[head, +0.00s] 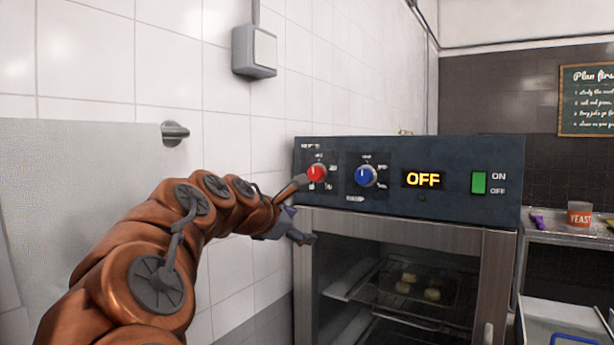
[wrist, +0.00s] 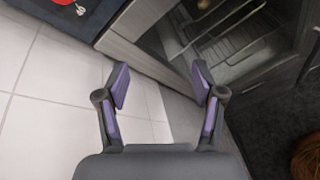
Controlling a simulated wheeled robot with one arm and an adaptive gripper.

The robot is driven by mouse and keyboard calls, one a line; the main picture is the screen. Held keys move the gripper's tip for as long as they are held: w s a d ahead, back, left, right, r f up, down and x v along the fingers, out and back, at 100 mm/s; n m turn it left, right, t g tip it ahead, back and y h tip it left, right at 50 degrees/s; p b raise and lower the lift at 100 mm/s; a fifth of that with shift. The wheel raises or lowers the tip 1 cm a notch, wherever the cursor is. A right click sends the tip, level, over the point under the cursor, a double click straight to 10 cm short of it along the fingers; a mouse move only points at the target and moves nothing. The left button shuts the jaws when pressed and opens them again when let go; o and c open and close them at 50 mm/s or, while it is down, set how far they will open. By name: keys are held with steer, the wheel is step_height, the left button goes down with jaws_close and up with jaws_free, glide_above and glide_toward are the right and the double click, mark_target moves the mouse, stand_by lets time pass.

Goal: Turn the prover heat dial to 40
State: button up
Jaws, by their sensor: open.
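The prover's dark control panel (head: 460,155) carries a red dial (head: 316,174) at its left end and a blue dial (head: 366,176) to the right of it. The small lettering around both dials is too blurred to read surely. The display (head: 423,180) reads OFF. My gripper (head: 303,212) is open and empty, just below and left of the red dial, by the panel's lower left corner. In the wrist view, its purple-padded fingers (wrist: 160,85) stand apart with nothing between them. Part of the red dial (wrist: 62,2) shows at the top left edge there.
A green switch (head: 478,183) marked ON and OFF sits right of the display. Below the panel is a glass door (head: 350,245) with a rack and several dough pieces inside. A white tiled wall (head: 225,110) runs close on the left. A yeast tub (head: 579,215) stands on a right-hand shelf.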

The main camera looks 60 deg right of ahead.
steer(key=w+d+r+n+h, duration=0.2)
steer(key=d+r+n, duration=0.1)
steer(key=d+r, duration=0.15)
steer(key=n+h+p, duration=0.2)
steer(key=n, duration=0.5)
glide_toward(313, 174)
steer(key=d, duration=0.2)
steer(key=shift+w+d+p, duration=0.1)
steer(key=shift+d+p, duration=1.15)
steer(key=shift+d, duration=1.8)
steer(key=shift+w+d+f, duration=0.1)
steer(key=shift+d+f, duration=0.05)
steer(key=shift+d, duration=0.65)
steer(key=c, duration=1.1)
steer(key=shift+c, duration=0.2)
